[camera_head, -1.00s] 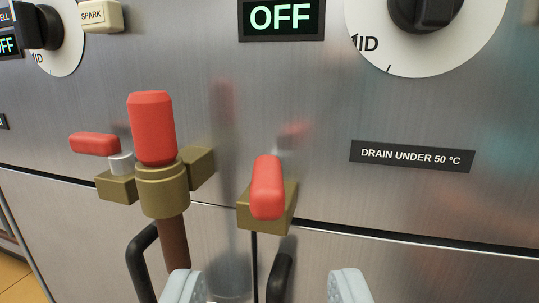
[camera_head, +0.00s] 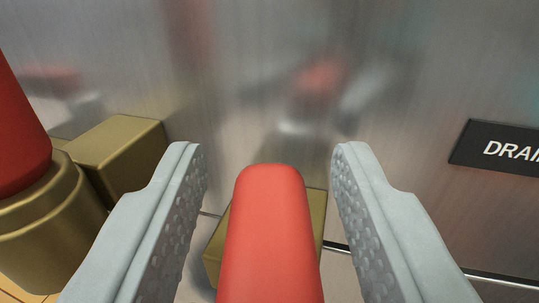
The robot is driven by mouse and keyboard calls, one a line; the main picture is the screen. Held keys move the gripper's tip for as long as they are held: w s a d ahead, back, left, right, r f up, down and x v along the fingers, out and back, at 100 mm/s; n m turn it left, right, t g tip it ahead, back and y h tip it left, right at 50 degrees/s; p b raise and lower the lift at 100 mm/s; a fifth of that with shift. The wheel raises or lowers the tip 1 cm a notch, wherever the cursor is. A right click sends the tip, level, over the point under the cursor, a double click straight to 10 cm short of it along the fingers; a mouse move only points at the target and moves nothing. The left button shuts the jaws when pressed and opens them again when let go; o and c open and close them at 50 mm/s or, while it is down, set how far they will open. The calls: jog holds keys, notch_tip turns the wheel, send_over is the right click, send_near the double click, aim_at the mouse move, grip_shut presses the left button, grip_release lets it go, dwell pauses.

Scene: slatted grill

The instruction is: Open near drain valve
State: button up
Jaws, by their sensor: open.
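The red lever handle (camera_head: 270,235) of a valve sits at the lower middle of the view, pointing out towards me. Its brass block body (camera_head: 317,215) shows partly behind it. My gripper (camera_head: 268,160) is open, with one grey finger on each side of the red handle. There is a visible gap between each finger and the handle. The handle's near end is cut off by the bottom edge of the picture.
A larger red knob (camera_head: 15,130) on a brass fitting (camera_head: 45,235) stands close at the left, beside my left finger. A brass block (camera_head: 118,150) adjoins it. The steel panel (camera_head: 270,60) lies behind, with a black drain label (camera_head: 500,148) at right.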

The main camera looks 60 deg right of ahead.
grip_shut()
jog(key=shift+w+m+g, duration=0.1)
jog(key=shift+m+g, duration=0.2)
jog(key=shift+g, duration=0.1)
jog(key=shift+a+m+g+h, duration=0.1)
jog(key=shift+m+g+h, duration=0.4)
jog(key=shift+g+h, duration=0.15)
grip_release()
